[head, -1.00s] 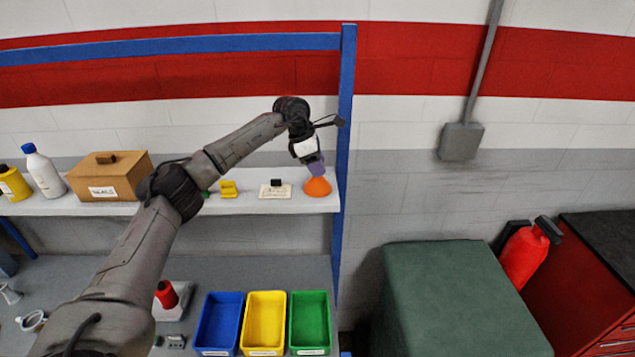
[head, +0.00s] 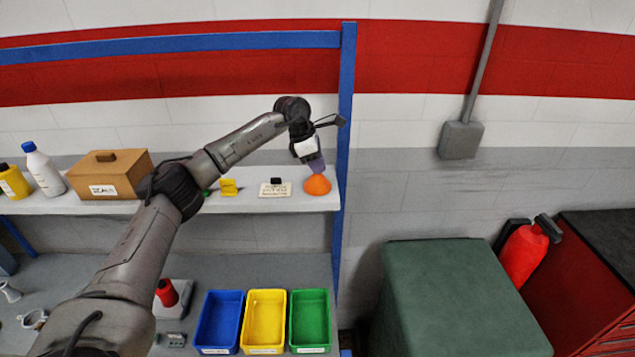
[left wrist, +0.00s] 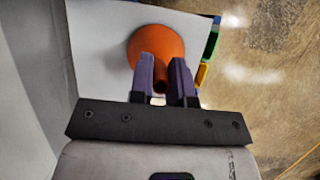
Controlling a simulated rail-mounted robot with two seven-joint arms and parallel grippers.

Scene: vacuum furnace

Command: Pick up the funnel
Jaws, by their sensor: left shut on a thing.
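The orange funnel (head: 317,185) stands wide end down at the right end of the white shelf, close to the blue post. My left gripper (head: 317,166) is above it, pointing down. In the left wrist view the purple fingers (left wrist: 162,80) are on both sides of the funnel's narrow spout, and the wide orange cone (left wrist: 157,42) shows beyond them. The gripper is shut on the spout. The funnel appears to rest on the shelf still. My right gripper is not in view.
A small labelled card (head: 275,189), a yellow object (head: 228,187) and a brown box (head: 108,175) share the shelf (head: 245,205). The blue post (head: 346,120) rises just right of the funnel. Blue, yellow (head: 264,320) and green bins stand below.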

